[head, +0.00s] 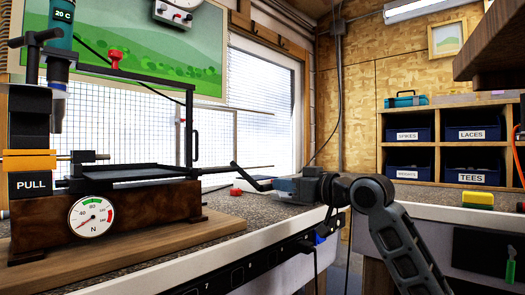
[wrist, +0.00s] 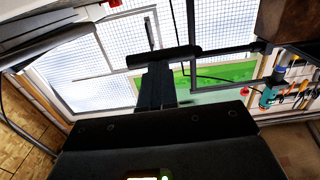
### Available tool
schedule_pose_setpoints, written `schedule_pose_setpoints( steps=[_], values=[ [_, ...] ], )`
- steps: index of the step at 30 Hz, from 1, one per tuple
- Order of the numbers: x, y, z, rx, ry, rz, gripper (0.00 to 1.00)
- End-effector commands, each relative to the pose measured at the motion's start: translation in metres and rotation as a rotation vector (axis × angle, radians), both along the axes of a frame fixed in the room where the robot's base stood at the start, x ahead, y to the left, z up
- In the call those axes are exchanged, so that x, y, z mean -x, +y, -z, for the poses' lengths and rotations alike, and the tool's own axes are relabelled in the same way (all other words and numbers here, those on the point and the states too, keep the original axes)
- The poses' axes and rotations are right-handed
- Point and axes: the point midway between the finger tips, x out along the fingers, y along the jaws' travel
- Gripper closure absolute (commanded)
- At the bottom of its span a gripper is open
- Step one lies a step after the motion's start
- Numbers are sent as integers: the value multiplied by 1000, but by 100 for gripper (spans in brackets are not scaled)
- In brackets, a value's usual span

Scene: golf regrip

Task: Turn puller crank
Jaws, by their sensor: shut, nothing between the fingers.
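The puller stands on the left of the bench in the head view, with a PULL label (head: 32,184), a round force dial (head: 91,217) and a brown block body. A dark bent bar, apparently its crank (head: 248,178), sits beyond its right end, close to my gripper (head: 274,185). My gripper points left and is shut and empty. In the wrist view its narrow dark fingers (wrist: 155,88) end at or just before a dark crossbar (wrist: 165,57). I cannot tell whether they touch it or whether this bar is the crank.
A red piece (head: 236,191) lies on the bench behind the crank. A teal tool (head: 61,20) hangs above the puller. Labelled bins (head: 472,134) fill a shelf at the right, with a yellow item (head: 477,199) on the counter. Coloured hand tools (wrist: 285,92) show in the wrist view.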

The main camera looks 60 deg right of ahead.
Motion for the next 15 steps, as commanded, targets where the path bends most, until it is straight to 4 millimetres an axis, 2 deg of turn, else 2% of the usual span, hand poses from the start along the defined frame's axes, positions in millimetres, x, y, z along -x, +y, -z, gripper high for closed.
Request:
schedule_pose_setpoints(
  steps=[1,9,15],
  values=[
    [-3,2,16,3,-37,-5,100],
    [-12,-1,34,50,-229,-4,100],
    [-20,-3,41,54,-228,-4,100]
  ],
)
